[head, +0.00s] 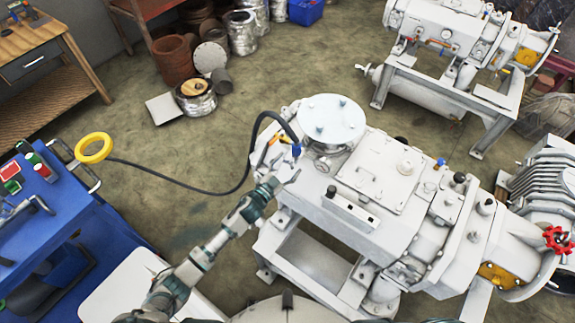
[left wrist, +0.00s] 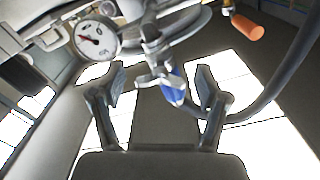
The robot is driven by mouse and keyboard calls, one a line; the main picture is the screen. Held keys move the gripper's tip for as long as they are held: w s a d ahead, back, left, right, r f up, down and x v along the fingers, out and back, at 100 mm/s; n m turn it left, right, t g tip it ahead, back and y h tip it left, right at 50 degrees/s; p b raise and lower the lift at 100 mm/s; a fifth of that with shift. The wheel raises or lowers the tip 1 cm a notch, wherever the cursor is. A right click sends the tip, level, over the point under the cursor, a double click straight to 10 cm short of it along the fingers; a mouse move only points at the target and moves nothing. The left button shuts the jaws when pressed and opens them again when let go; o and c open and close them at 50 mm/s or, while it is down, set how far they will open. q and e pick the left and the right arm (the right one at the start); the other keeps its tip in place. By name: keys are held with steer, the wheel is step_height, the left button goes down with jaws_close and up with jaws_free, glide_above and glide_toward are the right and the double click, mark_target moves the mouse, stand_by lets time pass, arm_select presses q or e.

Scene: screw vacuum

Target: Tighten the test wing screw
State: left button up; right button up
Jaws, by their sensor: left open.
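The white vacuum pump (head: 345,185) stands in the middle of the head view. A small blue-handled fitting, which looks like the wing screw (head: 296,151), sits at its left end near the black hose. In the left wrist view the blue part (left wrist: 173,88) hangs below a metal fitting, between the two fingers. My left gripper (head: 283,176) is just below the fitting in the head view. In the wrist view the gripper (left wrist: 162,90) is open, with a finger on each side of the blue part and visible gaps. My right gripper is not in view.
A dial gauge (left wrist: 97,38) and an orange handle (left wrist: 242,26) are close by in the wrist view. A black hose (head: 215,191) runs to a yellow ring (head: 93,148) by the blue cart (head: 60,205). A second pump (head: 450,60) stands behind.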

arm_select(q)
steer(key=c, duration=1.2)
steer(key=shift+m, duration=0.7)
steer(key=o, duration=1.2)
steer(key=v, duration=1.2)
